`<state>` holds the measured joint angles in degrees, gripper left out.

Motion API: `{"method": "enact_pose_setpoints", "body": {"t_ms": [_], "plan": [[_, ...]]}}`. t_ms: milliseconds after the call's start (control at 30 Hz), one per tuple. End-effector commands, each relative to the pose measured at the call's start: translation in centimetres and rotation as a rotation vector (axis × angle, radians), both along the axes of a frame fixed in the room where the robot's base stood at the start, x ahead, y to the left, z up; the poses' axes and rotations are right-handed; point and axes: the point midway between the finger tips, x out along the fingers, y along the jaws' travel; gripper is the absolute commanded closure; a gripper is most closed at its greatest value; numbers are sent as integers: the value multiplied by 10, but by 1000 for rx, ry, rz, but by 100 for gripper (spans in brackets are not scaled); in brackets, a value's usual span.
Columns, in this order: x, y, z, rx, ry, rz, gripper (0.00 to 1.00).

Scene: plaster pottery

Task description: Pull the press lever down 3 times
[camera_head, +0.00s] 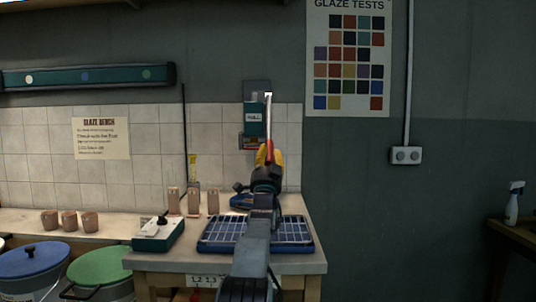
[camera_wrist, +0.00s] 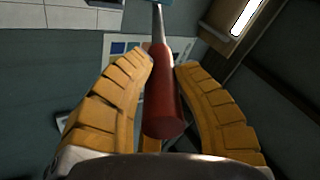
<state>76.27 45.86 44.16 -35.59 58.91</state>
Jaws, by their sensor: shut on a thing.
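The press lever is a thin pale rod (camera_head: 268,113) with a red handle (camera_wrist: 163,100) at its lower end. In the head view the rod hangs nearly upright in front of a teal wall unit marked "PULL" (camera_head: 254,125). My gripper (camera_head: 270,154) is at the rod's lower end, and its yellow fingers largely cover the red handle there. In the wrist view the two curved yellow fingers stand on either side of the red handle, shut on it. The rod runs away from the handle toward a teal part at the top edge.
Below the arm, a blue-framed tray with a grid (camera_head: 305,244) lies on the bench. Several clay blocks (camera_head: 193,201) and a teal device with a white top (camera_head: 158,233) stand left of it. Lidded buckets (camera_head: 100,265) are at lower left. The wall to the right is mostly clear.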

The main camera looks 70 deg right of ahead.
Motion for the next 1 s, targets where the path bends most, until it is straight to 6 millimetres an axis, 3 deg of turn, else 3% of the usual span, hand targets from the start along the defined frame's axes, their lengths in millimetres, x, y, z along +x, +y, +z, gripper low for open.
{"method": "enact_pose_setpoints", "body": {"t_ms": [200,233,500,1000], "plan": [[-4,-3,-4,10,3,-6,100],[-4,-3,-3,8,2,-7,70],[-2,-1,0,2,1,-3,47],[-2,4,-2,-1,0,-1,47]]}}
